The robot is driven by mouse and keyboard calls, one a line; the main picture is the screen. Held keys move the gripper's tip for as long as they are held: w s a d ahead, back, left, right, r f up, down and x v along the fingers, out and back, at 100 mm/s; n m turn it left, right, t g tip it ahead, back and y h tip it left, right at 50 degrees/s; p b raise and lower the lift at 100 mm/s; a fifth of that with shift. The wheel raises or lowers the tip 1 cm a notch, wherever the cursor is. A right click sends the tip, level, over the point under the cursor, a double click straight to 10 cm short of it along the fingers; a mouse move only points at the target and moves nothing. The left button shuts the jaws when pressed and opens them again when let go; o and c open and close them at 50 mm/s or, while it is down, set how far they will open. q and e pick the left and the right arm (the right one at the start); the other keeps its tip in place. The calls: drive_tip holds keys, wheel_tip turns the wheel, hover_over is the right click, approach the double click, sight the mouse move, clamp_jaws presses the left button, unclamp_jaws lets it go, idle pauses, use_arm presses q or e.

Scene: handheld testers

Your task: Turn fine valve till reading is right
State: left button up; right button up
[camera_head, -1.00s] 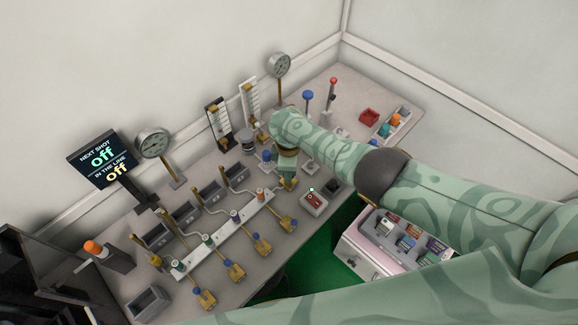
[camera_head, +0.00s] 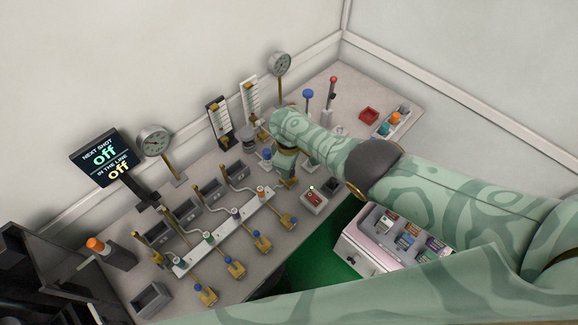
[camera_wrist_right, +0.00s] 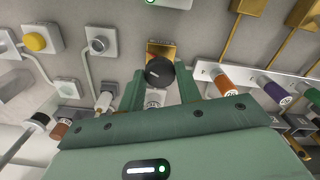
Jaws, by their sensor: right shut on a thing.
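My right gripper (camera_head: 285,178) is at the bench, by the right end of the white valve rail. In the right wrist view (camera_wrist_right: 160,88) its two fingers are on either side of a black round knob (camera_wrist_right: 159,71) on a brass body, and it is shut on that knob. No label shows that it is the fine valve. The display (camera_head: 102,158) reads "NEXT SHOT off" and "IN THE LINE off". Round dial gauges stand at the back left (camera_head: 154,141) and farther back (camera_head: 280,64); their needles are too small to read. My left gripper is out of view.
The white rail (camera_head: 225,234) carries several coloured knobs, with blue-handled brass valves in front. Two upright flow tubes (camera_head: 219,122) (camera_head: 250,98) stand behind. A red-button box (camera_head: 313,200) sits close right of the gripper. A pink box (camera_head: 365,250) stands below the arm.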

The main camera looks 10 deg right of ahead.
drive_tip(key=o, duration=1)
drive_tip(key=shift+a, duration=0.1)
